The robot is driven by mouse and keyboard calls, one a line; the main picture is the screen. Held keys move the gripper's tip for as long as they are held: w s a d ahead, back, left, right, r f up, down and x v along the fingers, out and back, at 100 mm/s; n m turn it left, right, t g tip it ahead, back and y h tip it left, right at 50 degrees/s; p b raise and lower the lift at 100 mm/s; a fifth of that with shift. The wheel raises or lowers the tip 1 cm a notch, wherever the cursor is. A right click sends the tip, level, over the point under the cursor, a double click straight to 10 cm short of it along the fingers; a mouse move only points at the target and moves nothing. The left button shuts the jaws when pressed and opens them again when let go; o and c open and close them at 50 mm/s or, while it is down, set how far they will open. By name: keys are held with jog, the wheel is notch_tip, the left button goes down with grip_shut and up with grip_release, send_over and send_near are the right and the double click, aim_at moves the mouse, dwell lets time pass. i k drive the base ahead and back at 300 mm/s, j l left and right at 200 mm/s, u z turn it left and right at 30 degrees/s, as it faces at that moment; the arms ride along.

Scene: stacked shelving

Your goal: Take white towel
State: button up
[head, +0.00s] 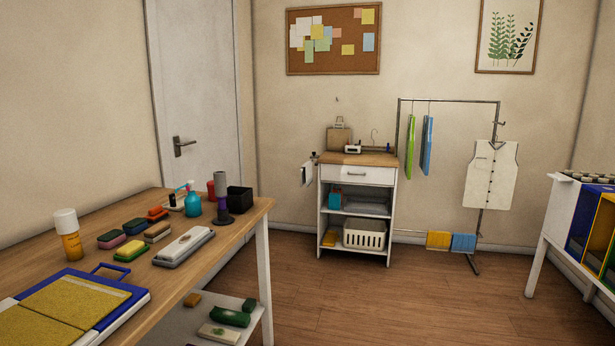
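A small white cloth-like piece (307,174) hangs at the left side of the white shelf cabinet (357,174), near its wooden top. It looks like the white towel, but it is too small to be sure. A folded greyish-white stack (366,208) lies on the cabinet's middle shelf; I cannot tell if it is cloth. My gripper is not in view.
A wooden table (258,208) with sponges, bottles and a brush fills the left foreground. A metal rack (450,100) with hanging cloths and a white vest (490,174) stands right of the cabinet. A white-legged unit (545,235) stands far right. The wooden floor (400,300) between is clear.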

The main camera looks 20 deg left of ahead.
aim_at(307, 174)
jog(key=i+u, duration=0.25)
jog(key=i, duration=2.3)
jog(key=i+u, duration=0.1)
jog(key=i, duration=0.5)
jog(key=i+l+u, duration=0.1)
jog(key=i, duration=0.45)
jog(key=i+l+u, duration=0.1)
jog(key=i, duration=0.45)
jog(key=i+u, duration=0.4)
jog(key=i+l+u, duration=0.15)
jog(key=i+u, duration=0.25)
jog(key=i+l+u, duration=0.4)
jog(key=i+j+u, duration=0.2)
jog(key=k+l, duration=0.1)
